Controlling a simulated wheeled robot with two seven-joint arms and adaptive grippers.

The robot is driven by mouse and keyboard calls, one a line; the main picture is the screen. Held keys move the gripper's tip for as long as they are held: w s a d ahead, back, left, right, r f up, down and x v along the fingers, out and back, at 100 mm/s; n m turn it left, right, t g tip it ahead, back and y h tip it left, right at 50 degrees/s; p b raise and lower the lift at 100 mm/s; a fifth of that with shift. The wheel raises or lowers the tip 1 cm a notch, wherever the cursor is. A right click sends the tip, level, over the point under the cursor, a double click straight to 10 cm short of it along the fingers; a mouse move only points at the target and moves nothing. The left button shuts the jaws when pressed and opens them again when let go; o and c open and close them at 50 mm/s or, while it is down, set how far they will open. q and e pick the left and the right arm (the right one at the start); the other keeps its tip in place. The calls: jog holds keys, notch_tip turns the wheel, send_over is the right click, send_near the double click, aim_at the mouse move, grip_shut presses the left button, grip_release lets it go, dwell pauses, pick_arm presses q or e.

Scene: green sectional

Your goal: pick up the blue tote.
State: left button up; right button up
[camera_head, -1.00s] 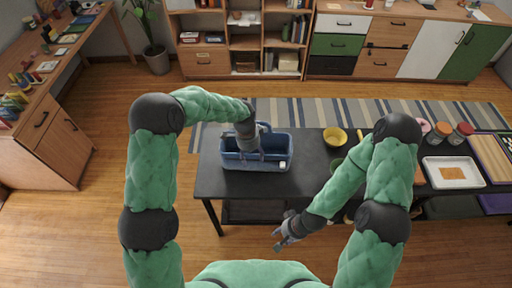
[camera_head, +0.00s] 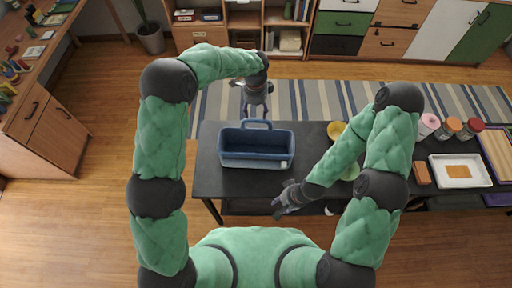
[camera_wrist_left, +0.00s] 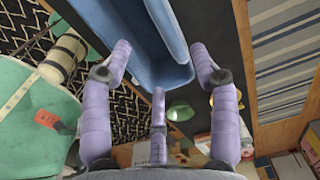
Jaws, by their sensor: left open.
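The blue tote (camera_head: 240,162) stands upright on the black table, with its handle (camera_head: 258,124) raised at the back in the head view. My left gripper (camera_head: 256,112) is open and empty, pointing down just beyond the handle. My right gripper (camera_head: 280,208) hangs low near the table's front edge, away from the tote. Its fingers are too small to read.
The black table (camera_head: 215,182) is bare left of the tote. Right of it are a yellow bowl (camera_head: 337,130), several jars (camera_head: 448,128) and a white tray (camera_head: 478,172). A striped rug (camera_head: 300,98) lies behind the table, with shelves beyond.

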aim_at(257, 120)
pick_arm(q)
jog(key=f, duration=0.3)
jog(key=shift+w+f, duration=0.15)
jog(key=shift+w, duration=0.15)
jog(key=f, duration=0.4)
jog(key=shift+w+d+f, duration=0.1)
jog(key=shift+d+f, duration=0.1)
jog(key=shift+f, duration=0.2)
grip_shut()
